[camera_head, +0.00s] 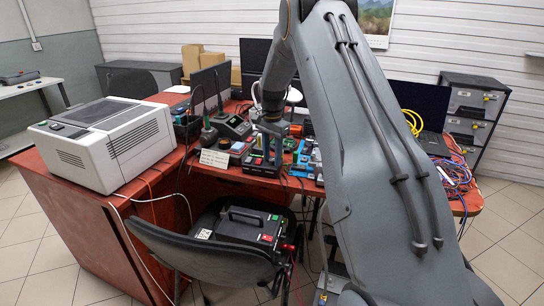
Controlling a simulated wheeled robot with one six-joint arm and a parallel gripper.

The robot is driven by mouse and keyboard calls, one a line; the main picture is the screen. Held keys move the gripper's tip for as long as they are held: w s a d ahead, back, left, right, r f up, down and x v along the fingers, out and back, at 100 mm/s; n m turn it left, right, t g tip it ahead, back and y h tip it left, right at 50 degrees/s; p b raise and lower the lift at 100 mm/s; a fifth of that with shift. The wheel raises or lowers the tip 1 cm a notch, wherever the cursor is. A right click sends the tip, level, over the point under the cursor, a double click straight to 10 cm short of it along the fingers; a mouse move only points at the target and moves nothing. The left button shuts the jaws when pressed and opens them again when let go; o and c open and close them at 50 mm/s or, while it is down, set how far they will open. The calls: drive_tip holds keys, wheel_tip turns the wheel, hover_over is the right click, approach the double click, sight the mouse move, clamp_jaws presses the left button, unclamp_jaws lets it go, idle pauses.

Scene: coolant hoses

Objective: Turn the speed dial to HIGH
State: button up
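My gripper (272,146) hangs at the end of my arm over the red desk (70,210), above a group of small devices. Its fingers are small and partly lost among the dark equipment, so I cannot tell whether they are open or shut. A small dark box with coloured parts (262,166) sits right below it. I cannot make out a speed dial or a HIGH mark at this size. My arm hides part of the desk to the right of the gripper.
A white and grey machine (105,143) stands on the left of the desk. A black chair (190,250) in front holds a black case (243,226). Monitors and boxes stand behind. Blue and red cables (455,175) lie on the right. Bare floor shows at the lower right.

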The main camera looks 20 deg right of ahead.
sight(272, 159)
drive_tip(key=shift+r, duration=0.15)
wheel_tip(272, 159, up, 8)
drive_tip(key=shift+f+b, duration=0.2)
drive_tip(key=shift+b, duration=0.45)
